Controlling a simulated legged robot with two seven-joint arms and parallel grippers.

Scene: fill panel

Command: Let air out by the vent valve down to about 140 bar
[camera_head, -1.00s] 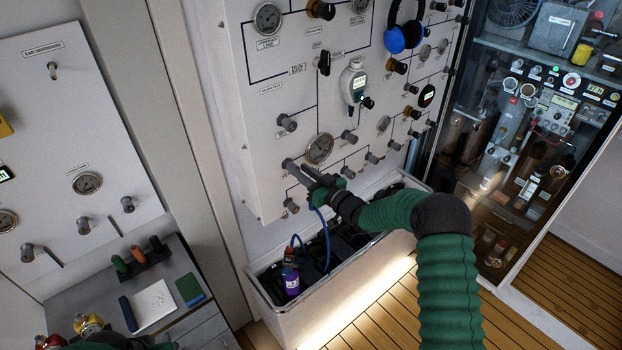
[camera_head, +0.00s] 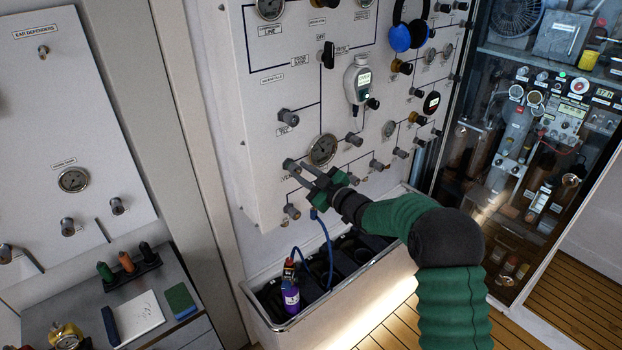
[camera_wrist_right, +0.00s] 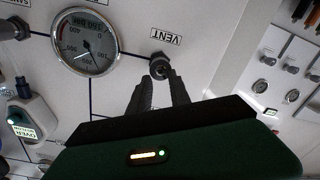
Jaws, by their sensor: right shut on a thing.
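The vent valve knob (camera_head: 290,165) is a small grey knob low on the left of the white panel. In the right wrist view the same knob (camera_wrist_right: 159,66) sits beside an upside-down VENT label (camera_wrist_right: 167,36). My right gripper (camera_head: 297,171) reaches it from the lower right and is shut on it; its fingertips (camera_wrist_right: 164,77) partly hide the knob in the wrist view. A round gauge (camera_head: 322,149) is just right of the knob, and it also shows in the wrist view (camera_wrist_right: 86,42). My left gripper is out of view.
Other knobs crowd close by: one above (camera_head: 287,116) and one below (camera_head: 291,211). A grey handheld meter (camera_head: 357,80) hangs above right. A trough (camera_head: 252,303) below holds a purple bottle (camera_head: 290,296) with a blue hose. A bench (camera_head: 196,329) stands at left.

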